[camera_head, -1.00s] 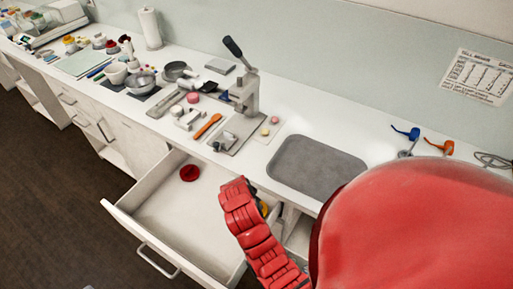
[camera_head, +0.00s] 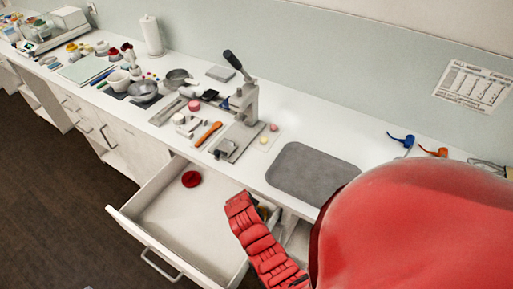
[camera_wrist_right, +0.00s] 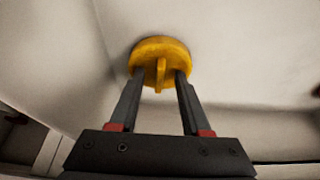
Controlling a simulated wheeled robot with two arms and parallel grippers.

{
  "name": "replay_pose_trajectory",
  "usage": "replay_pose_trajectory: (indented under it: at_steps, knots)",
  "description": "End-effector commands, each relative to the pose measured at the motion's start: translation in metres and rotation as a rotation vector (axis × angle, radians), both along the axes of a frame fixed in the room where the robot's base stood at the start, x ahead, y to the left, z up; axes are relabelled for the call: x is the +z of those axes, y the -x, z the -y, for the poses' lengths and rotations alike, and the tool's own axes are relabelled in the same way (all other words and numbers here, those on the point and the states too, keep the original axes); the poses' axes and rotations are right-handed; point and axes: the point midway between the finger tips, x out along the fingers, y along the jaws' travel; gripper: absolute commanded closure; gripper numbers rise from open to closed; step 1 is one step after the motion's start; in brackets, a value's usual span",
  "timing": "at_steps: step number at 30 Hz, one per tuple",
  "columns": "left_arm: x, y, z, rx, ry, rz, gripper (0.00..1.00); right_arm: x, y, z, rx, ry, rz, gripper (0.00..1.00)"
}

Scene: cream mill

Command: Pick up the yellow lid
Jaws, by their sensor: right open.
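The yellow lid (camera_wrist_right: 151,48) is round, with a raised ridge across its middle, and lies on the pale drawer floor in the right wrist view. My right gripper (camera_wrist_right: 160,79) is open, its two fingertips at the lid's near side, one on each side of the ridge. I cannot tell whether they touch it. In the head view my red right arm (camera_head: 262,243) reaches into the open drawer (camera_head: 165,225) and hides most of the lid and the gripper. My left gripper is not in view.
A red lid (camera_head: 191,179) lies at the drawer's far left corner. The drawer's walls surround the work area. Above it, the counter holds a grey tray (camera_head: 310,172), a lever press (camera_head: 246,102) and an orange-handled tool (camera_head: 208,134). The drawer's middle floor is clear.

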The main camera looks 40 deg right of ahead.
Motion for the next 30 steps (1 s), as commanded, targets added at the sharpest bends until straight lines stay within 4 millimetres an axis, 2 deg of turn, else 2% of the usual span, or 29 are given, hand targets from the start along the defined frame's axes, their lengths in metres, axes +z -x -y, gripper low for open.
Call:
replay_pose_trajectory:
  at_steps: [1,9,23,30]
  knots:
    - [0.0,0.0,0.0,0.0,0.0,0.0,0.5,0.0,0.0,0.0,0.0,0.0,0.0,0.53]
    - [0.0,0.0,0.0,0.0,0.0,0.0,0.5,0.0,0.0,0.0,0.001,0.001,0.0,1.0]
    - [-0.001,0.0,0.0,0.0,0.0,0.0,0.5,0.0,0.0,0.0,0.001,0.001,0.001,1.0]
    - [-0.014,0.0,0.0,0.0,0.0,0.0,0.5,0.004,-0.005,-0.005,0.004,0.002,0.008,1.0]
